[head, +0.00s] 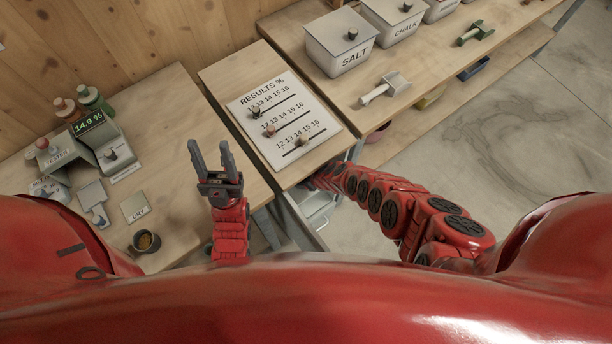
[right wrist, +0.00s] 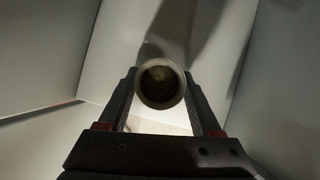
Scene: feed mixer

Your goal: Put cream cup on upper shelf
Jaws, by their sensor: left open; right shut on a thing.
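In the right wrist view my right gripper (right wrist: 160,92) is shut on a small round cream cup (right wrist: 161,84), one finger on each side. The camera looks at the cup's round open end, which is dark inside. In the head view my right arm reaches down past the table edge, and its gripper and the cup are hidden there. My left gripper (head: 211,152) is open and empty above the bench, its fingers pointing away from me. I cannot tell for certain which surface is the upper shelf.
Pale panels (right wrist: 50,60) surround the right gripper closely. A results board (head: 283,120) lies on the middle bench. A tester (head: 75,148) and a dark cup (head: 146,241) are at the left.

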